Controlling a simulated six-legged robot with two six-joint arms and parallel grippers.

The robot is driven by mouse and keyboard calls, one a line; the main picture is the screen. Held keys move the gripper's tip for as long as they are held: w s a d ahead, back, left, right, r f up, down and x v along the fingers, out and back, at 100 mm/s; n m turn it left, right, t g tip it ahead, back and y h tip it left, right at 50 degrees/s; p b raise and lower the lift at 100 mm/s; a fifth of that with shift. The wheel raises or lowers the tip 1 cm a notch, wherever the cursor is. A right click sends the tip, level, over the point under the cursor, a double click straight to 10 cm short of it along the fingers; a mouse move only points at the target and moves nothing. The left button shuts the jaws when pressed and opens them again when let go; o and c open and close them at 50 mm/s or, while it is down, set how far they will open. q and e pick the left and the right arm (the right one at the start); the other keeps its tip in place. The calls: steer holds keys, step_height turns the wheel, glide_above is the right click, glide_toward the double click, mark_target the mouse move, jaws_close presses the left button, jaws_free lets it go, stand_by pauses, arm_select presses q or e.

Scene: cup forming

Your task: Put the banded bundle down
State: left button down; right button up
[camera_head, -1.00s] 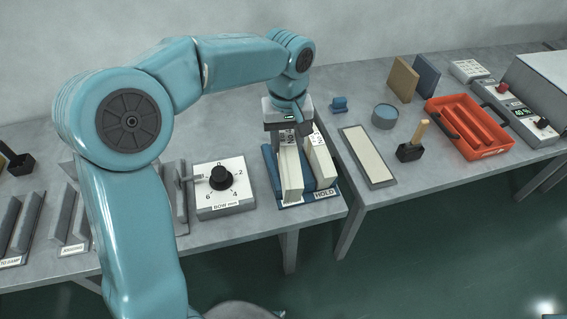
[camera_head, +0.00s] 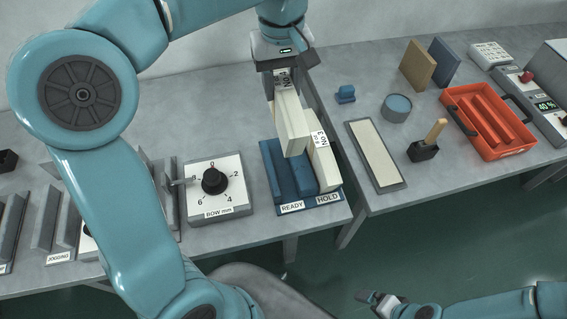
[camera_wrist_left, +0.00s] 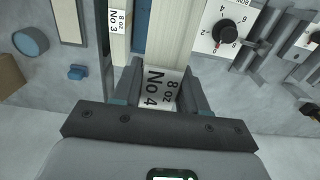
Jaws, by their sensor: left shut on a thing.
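My left gripper (camera_head: 281,68) is shut on the cream bundle (camera_head: 291,125) with the white band, which reads "8 oz No 4" in the left wrist view (camera_wrist_left: 160,88). The bundle hangs upright above the blue rack (camera_head: 269,166), clear of its READY slot, which stands empty. A second banded bundle, No 3 (camera_head: 323,163), stands in the HOLD slot beside it. My right gripper (camera_head: 383,304) shows at the lower right edge, away from the tables; its jaws are too small to read.
On the right table are a long pale pad (camera_head: 376,156), a black block with a wooden handle (camera_head: 424,150), a round blue-topped tin (camera_head: 397,108) and an orange tray (camera_head: 487,122).

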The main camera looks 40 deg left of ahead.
arm_select(q)
steer(key=shift+s+f, duration=0.1)
steer(key=shift+f, duration=0.2)
step_height(320, 180, down, 19)
steer(key=b, duration=0.1)
steer(key=shift+d+f, duration=0.1)
steer(key=shift+f+b, duration=0.2)
steer(key=shift+b, duration=0.15)
steer(key=c, duration=0.6)
jaws_free()
steer(key=shift+s+r, duration=0.1)
